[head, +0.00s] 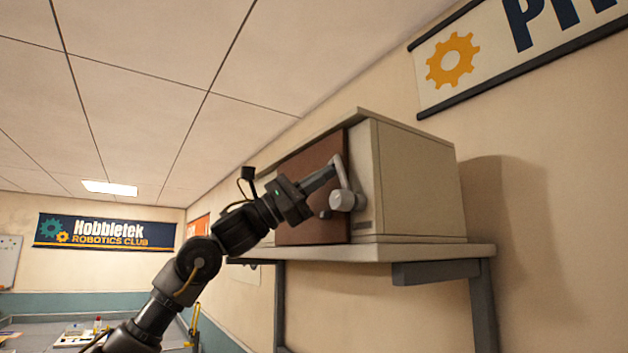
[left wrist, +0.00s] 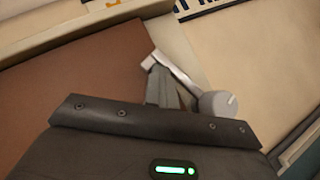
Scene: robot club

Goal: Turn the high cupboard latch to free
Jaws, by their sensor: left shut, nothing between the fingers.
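The high cupboard (head: 420,180) is a cream box with a brown door (head: 300,225), standing on a wall shelf. The latch (head: 344,200) is a pale grey lever with a round hub, at the door's right edge. In the head view its arm points up from the hub. My left gripper (head: 332,171) is shut and empty, its fingertips at the latch arm. In the left wrist view the fingers (left wrist: 163,85) lie beside the latch arm (left wrist: 175,68), with the hub (left wrist: 218,103) to their right. I cannot tell if they touch. My right gripper is not in view.
The shelf (head: 390,253) on grey brackets (head: 482,300) runs under the cupboard. The wall closes the right side; a banner (head: 520,50) hangs above. Open room lies to the left.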

